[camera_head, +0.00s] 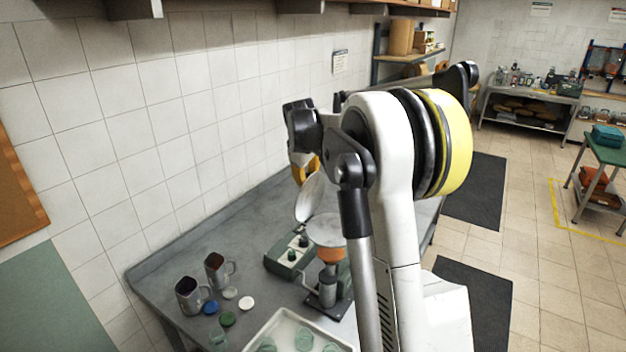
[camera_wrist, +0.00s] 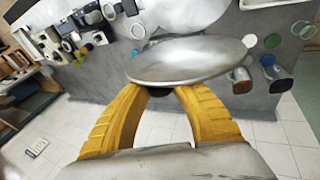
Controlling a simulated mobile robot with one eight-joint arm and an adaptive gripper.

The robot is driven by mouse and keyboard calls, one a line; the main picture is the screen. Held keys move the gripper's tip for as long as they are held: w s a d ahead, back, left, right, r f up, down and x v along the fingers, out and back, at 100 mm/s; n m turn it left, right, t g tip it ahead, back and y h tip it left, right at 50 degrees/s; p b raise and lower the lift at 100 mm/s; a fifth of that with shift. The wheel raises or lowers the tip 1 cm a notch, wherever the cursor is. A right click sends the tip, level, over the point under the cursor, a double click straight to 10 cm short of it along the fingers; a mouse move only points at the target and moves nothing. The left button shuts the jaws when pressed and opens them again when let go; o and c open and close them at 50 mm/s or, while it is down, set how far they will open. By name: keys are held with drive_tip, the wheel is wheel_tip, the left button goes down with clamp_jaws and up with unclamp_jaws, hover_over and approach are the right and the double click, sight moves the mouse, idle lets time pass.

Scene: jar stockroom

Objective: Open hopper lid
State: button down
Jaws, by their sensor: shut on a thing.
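The hopper lid (camera_head: 309,198) is a round grey metal disc, tilted steeply up at the back left of the hopper bowl (camera_head: 325,230). The hopper has an orange collar and stands on a dark stand on the bench. In the wrist view the lid (camera_wrist: 190,59) lies across the fingertips. My gripper (camera_wrist: 166,92) has yellow fingers closed around a dark knob (camera_wrist: 172,92) under the disc, mostly hidden by the fingers. In the head view my gripper (camera_head: 312,168) is just above the lid, partly hidden by my arm.
A green scale-like box (camera_head: 283,266) stands left of the hopper. Two mugs (camera_head: 190,295) (camera_head: 216,268) and loose coloured caps (camera_head: 228,319) sit at the bench's left. A white tray (camera_head: 262,328) holds glass jars in front. The tiled wall (camera_head: 130,150) is close behind.

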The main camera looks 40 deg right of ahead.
drive_tip(key=shift+w+a+r, duration=0.1)
drive_tip(key=shift+w+a, duration=0.05)
drive_tip(key=shift+w, duration=0.35)
drive_tip(key=c, duration=1.1)
unclamp_jaws()
drive_tip(key=shift+c, duration=0.2)
drive_tip(key=v, duration=1.2)
drive_tip(key=shift+s, duration=0.1)
